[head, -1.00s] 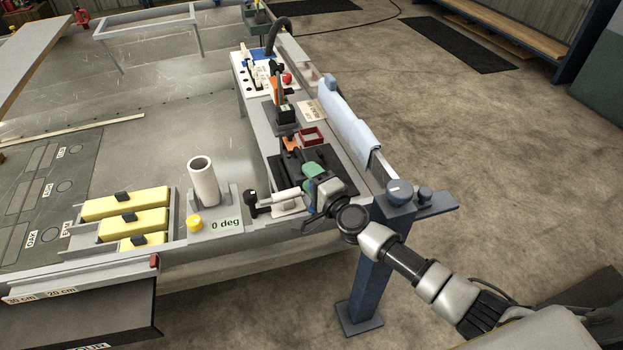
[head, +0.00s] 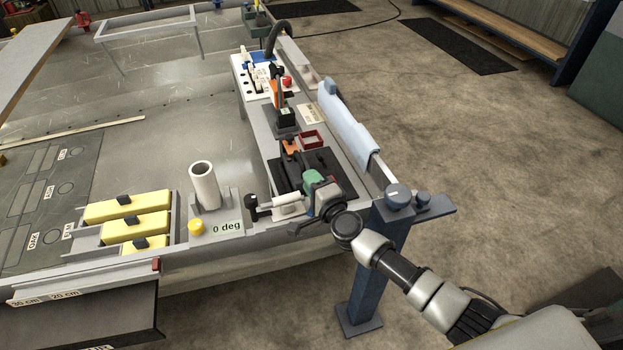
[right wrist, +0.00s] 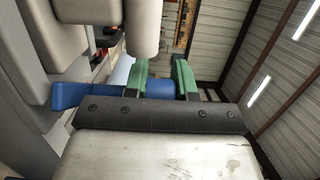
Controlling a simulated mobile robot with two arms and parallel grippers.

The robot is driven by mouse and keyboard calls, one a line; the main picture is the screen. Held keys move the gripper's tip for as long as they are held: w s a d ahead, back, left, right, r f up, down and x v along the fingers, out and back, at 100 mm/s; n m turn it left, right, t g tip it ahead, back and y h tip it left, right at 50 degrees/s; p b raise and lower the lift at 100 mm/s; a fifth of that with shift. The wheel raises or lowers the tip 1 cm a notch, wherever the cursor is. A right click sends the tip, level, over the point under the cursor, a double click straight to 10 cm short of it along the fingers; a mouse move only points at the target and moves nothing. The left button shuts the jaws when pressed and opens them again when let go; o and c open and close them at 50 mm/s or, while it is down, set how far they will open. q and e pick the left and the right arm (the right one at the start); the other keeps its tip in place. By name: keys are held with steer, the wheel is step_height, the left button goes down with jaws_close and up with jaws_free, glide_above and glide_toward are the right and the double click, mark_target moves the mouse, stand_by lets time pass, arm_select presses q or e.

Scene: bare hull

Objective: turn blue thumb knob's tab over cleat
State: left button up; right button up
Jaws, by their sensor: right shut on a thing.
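My right gripper (head: 311,181) is at the right end of the bench in the head view, with its green fingers low over the black fixture. In the right wrist view its two green fingers (right wrist: 164,82) are closed on a blue part, which I take to be the blue thumb knob (right wrist: 158,88). A flat blue piece (right wrist: 72,96), possibly its tab, sticks out to the left. The gripper hides the knob in the head view. I cannot make out the cleat, nor whether the tab lies over it. My left gripper is not in view.
A white cylinder (head: 287,199) with a black end lies just left of the gripper. A grey upright tube (head: 205,185), a yellow button (head: 196,226) and yellow blocks (head: 128,206) stand further left. A blue post (head: 366,270) stands close by my right arm. Open floor lies to the right.

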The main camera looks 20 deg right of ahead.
steer(key=m+h+p, duration=0.1)
steer(key=h+p, duration=0.1)
steer(key=shift+r+m+h, duration=0.1)
steer(key=shift+m+h, duration=0.5)
steer(key=shift+h, duration=0.1)
steer(key=shift+d+m+h+p, duration=0.15)
steer(key=shift+m+h+p, duration=0.6)
steer(key=shift+h, duration=0.25)
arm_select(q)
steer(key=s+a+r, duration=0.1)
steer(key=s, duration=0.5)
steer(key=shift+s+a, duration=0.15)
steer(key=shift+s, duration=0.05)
arm_select(e)
steer(key=shift+s+d+f+m+g+h, duration=0.15)
steer(key=shift+m+h, duration=0.5)
steer(key=shift+h, duration=0.4)
steer(key=shift+w+d+f+m+g+h, duration=0.15)
steer(key=shift+m+h, duration=0.45)
steer(key=shift+h, duration=0.45)
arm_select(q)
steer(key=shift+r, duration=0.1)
arm_select(e)
steer(key=shift+s+r+h, duration=0.1)
steer(key=shift+h, duration=0.2)
steer(key=o, duration=0.9)
